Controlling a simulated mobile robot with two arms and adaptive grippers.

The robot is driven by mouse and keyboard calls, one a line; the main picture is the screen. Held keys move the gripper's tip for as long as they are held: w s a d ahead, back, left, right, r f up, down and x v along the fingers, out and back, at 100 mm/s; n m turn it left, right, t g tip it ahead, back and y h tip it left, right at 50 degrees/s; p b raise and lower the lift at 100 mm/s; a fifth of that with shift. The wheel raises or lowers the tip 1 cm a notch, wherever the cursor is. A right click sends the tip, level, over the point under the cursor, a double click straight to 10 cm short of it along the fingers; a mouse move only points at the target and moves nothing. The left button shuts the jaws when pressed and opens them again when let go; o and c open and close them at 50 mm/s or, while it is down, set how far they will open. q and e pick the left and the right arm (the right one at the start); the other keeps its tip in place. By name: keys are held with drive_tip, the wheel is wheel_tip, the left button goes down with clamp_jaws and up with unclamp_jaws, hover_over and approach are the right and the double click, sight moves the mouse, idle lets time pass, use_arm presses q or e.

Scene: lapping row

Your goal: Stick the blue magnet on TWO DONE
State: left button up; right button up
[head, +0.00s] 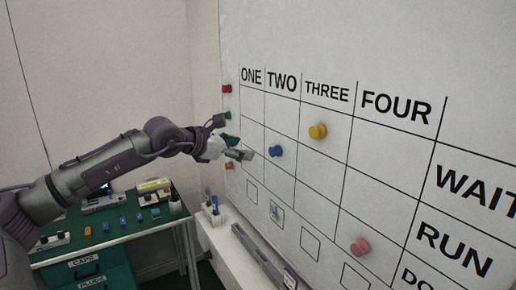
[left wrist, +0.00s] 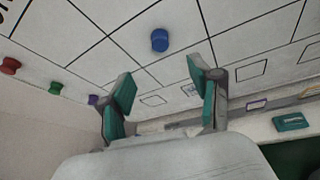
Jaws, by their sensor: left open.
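The blue magnet (head: 276,151) sits on the whiteboard in the TWO column, in the row level with RUN. It also shows in the left wrist view (left wrist: 160,40), above the gap between my fingers. The TWO cell of the row below holds a small printed square (head: 277,213) with a dark mark in it. My left gripper (head: 240,147) is open and empty, just left of the blue magnet and apart from it. In the left wrist view its two teal-padded fingers (left wrist: 162,82) stand wide apart. My right gripper is not in view.
A yellow magnet (head: 317,131) is under THREE and a pink one (head: 360,246) under FOUR. Red (head: 227,88), green (head: 227,115) and orange (head: 229,165) magnets line the board's left edge. A ledge (head: 250,250) runs below the board. A green workbench (head: 110,228) stands at left.

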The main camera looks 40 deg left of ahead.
sight(271, 152)
use_arm(q)
drive_tip(key=p+x, duration=0.4)
drive_tip(key=x, duration=0.6)
drive_tip(key=shift+w+d, duration=0.15)
drive_tip(key=shift+w, duration=0.25)
drive_tip(key=shift+w+d+f+p, duration=0.1)
drive_tip(key=shift+w+f+p, duration=0.2)
drive_tip(key=shift+w, duration=0.2)
clamp_jaws()
drive_tip(key=shift+s+f, duration=0.1)
drive_tip(key=shift+s, duration=0.05)
drive_tip(key=shift+s+a+b, duration=0.4)
drive_tip(key=shift+s+b, duration=0.2)
drive_tip(key=shift+s, duration=0.15)
drive_tip(key=shift+s+a, duration=0.1)
drive_tip(key=shift+s, duration=0.15)
